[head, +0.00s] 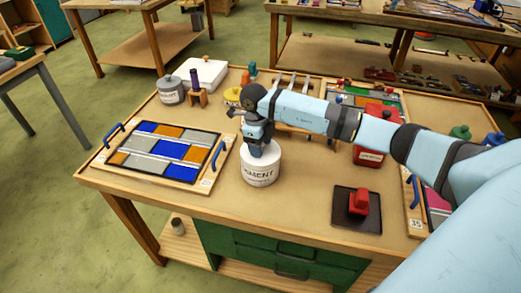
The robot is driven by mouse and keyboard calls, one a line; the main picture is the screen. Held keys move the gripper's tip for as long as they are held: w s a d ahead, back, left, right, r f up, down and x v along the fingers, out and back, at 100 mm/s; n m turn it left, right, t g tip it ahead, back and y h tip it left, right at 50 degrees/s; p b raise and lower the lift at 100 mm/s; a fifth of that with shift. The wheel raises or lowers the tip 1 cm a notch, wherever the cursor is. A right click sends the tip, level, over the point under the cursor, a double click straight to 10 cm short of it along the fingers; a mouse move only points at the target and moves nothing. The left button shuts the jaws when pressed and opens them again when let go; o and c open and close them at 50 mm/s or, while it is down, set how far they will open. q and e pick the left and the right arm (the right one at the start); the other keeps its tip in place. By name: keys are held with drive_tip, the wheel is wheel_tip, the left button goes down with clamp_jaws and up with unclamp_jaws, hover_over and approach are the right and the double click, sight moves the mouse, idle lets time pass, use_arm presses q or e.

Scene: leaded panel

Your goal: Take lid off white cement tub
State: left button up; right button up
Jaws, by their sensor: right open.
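The white cement tub (260,170) stands upright on the wooden workbench, near its front middle. Dark lettering ending in "MENT" shows on its side. My right gripper (257,150) is directly over the tub, pointing down, with its fingers at the top of the tub. The gripper is open. It hides most of the tub's top, so I cannot tell how the lid sits or whether the fingers touch it. My left gripper is not in the head view.
A leaded panel (163,151) on a board with blue handles lies left of the tub. A dark tray (343,216) holding a red block (360,200) is to the right. A grey pot (171,91) and a red container (369,153) stand farther back. Bare bench surrounds the tub's front.

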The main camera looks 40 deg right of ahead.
drive_tip(key=c, duration=1)
drive_tip(key=shift+r, duration=0.15)
